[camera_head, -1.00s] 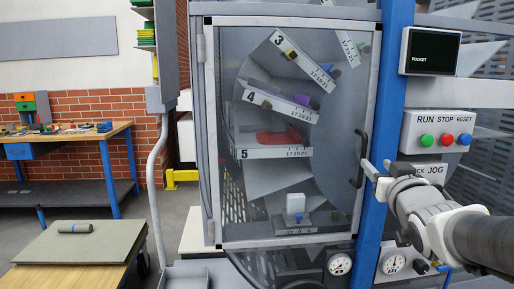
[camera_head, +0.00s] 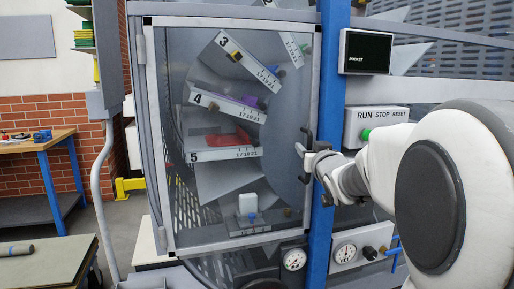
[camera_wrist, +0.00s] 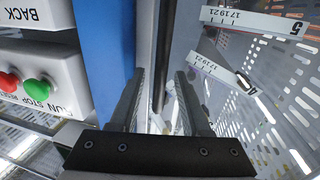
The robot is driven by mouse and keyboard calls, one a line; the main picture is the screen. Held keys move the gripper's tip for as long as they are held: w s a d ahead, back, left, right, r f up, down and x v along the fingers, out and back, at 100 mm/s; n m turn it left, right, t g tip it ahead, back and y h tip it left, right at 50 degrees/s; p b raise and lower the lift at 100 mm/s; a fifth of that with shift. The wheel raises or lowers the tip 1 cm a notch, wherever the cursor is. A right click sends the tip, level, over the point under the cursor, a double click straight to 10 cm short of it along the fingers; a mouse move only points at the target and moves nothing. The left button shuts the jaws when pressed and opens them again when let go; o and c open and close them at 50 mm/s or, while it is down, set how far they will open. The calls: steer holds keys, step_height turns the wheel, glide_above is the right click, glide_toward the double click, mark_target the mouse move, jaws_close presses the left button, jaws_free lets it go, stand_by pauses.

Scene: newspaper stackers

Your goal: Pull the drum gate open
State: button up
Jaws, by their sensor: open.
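The drum gate is a clear panel in a pale frame (camera_head: 155,130), standing shut in front of the drum. Its black upright handle (camera_head: 307,178) is on the gate's right edge, beside the blue post (camera_head: 325,100). My gripper (camera_head: 303,150) is at the handle, and its tips partly hide the bar. In the wrist view the open fingers (camera_wrist: 160,92) point towards the gate, with the dark handle bar (camera_wrist: 162,60) lying between them, with space on both sides. I cannot tell whether either finger touches it.
Behind the clear panel are numbered shelves (camera_head: 222,155) with several small items. The RUN STOP RESET box (camera_head: 376,113) and dial gauges (camera_head: 294,259) are right of and below the handle. A cart (camera_head: 45,265) and workbench (camera_head: 45,143) stand left, with some floor between.

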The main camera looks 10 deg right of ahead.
jaws_close()
stand_by(1.4)
